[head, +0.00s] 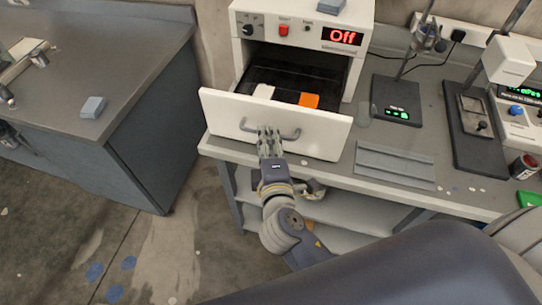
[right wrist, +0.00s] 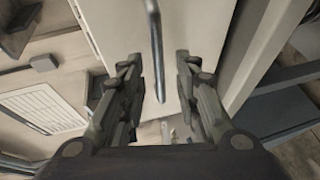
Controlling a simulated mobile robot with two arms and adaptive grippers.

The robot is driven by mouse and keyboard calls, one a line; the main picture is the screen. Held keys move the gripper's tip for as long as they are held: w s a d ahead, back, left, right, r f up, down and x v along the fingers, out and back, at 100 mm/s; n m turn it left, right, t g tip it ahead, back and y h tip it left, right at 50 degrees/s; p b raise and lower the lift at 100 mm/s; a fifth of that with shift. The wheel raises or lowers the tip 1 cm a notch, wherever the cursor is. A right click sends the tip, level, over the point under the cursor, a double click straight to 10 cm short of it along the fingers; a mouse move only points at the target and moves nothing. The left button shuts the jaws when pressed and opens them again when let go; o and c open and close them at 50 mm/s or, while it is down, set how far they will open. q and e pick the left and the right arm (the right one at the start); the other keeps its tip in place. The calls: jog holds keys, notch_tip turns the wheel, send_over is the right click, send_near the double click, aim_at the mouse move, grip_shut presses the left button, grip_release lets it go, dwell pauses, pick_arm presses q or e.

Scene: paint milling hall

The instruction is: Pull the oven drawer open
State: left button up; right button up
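The oven (head: 300,25) is a white box on the bench with a red "Off" display. Its drawer (head: 320,133) stands pulled out, showing a dark interior with a pale piece (head: 263,92) and an orange piece (head: 309,100) in it. The drawer's grey bar handle (head: 291,135) is on the white front. My right gripper (head: 268,132) is at the handle's left part. My left gripper is not in view.
A scale-like stand (head: 396,100) and another instrument (head: 475,120) stand right of the oven. A grey ribbed plate (head: 395,165) lies on the bench. A separate counter (head: 110,60) with a grey block (head: 93,107) is at left.

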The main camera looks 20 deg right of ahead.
jog(key=v, duration=1)
jog(key=shift+s, duration=0.3)
jog(key=shift+r, duration=0.1)
jog(key=s+a+f+m+g+y, duration=0.1)
jog(key=s+f+g+y, duration=0.2)
jog(key=f, duration=1.5)
jog(key=s+a+f+g, duration=0.1)
jog(key=s+f+g, duration=0.25)
jog(key=f, duration=1.35)
jog(key=s+d+f+m+g, duration=0.4)
jog(key=s+d+f, duration=0.3)
jog(key=s+f, duration=0.4)
jog(key=s+d+f+m+g, duration=0.4)
jog(key=s+d+f+m, duration=0.3)
jog(key=s+f, duration=0.5)
jog(key=shift+m+b, duration=0.3)
